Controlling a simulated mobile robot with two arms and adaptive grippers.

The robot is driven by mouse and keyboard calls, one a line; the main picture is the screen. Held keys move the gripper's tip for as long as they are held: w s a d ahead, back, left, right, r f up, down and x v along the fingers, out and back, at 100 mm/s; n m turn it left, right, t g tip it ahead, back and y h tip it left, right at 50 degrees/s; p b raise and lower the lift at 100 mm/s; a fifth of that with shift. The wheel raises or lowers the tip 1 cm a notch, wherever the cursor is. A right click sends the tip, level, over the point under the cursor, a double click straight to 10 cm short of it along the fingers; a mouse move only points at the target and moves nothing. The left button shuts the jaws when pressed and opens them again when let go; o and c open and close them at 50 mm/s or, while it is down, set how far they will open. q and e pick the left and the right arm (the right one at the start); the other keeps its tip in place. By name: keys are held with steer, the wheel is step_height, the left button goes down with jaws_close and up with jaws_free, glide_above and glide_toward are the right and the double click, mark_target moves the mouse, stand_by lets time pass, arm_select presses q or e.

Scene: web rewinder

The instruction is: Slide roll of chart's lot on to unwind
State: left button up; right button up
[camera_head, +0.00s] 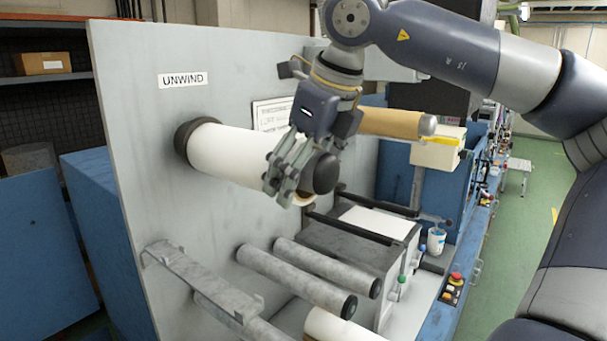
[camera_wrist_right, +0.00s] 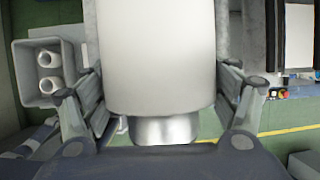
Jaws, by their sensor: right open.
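A white roll (camera_head: 232,155) lies level on the unwind shaft, below the UNWIND label (camera_head: 183,79) on the grey panel. Its inner end meets a dark round flange (camera_head: 186,142) at the panel. My right gripper (camera_head: 285,178) is at the roll's outer end and hides part of it. In the right wrist view the white roll (camera_wrist_right: 157,55) stands between the two open fingers, and a short metal cylinder (camera_wrist_right: 166,130) shows beyond its near end. I cannot tell whether the fingers touch the roll. My left gripper is not in view.
A tan roll (camera_head: 392,123) sits farther right. Grey rollers (camera_head: 300,272) stick out below the white roll. A printed sheet (camera_head: 270,113) on the panel is partly hidden by my gripper. The wrist view shows a grey bin (camera_wrist_right: 20,88) with white rolls. Green floor is open at right.

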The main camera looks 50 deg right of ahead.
steer(key=o, duration=0.3)
steer(key=shift+f, duration=0.15)
steer(key=shift+w, duration=0.3)
steer(key=shift+s, duration=0.1)
steer(key=shift+s+r, duration=0.2)
steer(key=shift+r, duration=0.2)
steer(key=v, duration=1.1)
steer(key=shift+r, duration=0.15)
